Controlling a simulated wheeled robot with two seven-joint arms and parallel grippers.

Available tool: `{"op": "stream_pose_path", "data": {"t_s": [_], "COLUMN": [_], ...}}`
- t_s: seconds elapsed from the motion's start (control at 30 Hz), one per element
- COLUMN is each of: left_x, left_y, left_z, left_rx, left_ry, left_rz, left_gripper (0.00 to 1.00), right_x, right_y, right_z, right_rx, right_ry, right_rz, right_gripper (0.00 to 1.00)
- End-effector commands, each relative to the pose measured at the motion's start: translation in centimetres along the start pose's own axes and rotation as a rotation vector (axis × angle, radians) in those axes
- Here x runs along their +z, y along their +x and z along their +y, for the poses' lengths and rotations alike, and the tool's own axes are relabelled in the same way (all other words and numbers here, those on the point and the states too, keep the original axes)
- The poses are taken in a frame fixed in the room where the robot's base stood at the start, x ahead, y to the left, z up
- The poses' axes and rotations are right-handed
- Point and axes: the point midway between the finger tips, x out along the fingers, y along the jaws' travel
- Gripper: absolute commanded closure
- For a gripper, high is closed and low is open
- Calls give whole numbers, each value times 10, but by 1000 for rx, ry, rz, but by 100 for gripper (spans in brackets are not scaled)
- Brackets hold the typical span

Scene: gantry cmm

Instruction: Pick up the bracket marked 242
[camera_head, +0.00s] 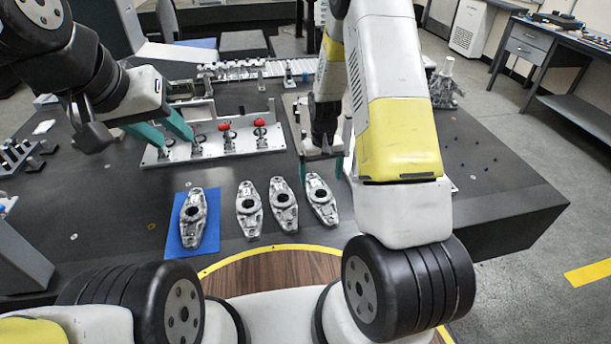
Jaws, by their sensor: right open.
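Several grey metal brackets with dark round centres lie on the dark table. One bracket (193,220) is on a blue mat (180,245) at the left. To its right are a second bracket (249,212), a third bracket (284,208) and a fourth bracket (322,203). The markings are too small to read, so I cannot tell which is 242. My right gripper (320,172) points down just above the far end of the fourth bracket, open, its fingers apart on either side. My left gripper (178,144) is open and empty, with teal fingers apart, over the left end of the fixture plate.
A light fixture plate (215,146) with red-knobbed clamps (261,123) stands behind the brackets. A rack of small parts (245,70) is at the back. A metal part (445,82) stands at the back right. The table's right part is mostly clear.

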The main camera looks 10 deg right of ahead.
Motion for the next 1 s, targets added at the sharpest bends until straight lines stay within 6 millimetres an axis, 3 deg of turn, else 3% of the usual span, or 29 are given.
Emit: {"op": "stream_pose_path", "data": {"t_s": [0.6,0.93,1.0], "left_x": [0,0,0], "left_y": [0,0,0], "left_z": [0,0,0], "left_rx": [0,0,0], "left_ry": [0,0,0], "left_rz": [0,0,0], "left_gripper": [64,64,64], "right_x": [3,3,3], "right_y": [77,83,83], "right_z": [3,3,3], "right_rx": [2,2,2], "right_ry": [-2,-2,-2], "right_rz": [-7,-4,-4], "right_gripper": [8,8,22]}}
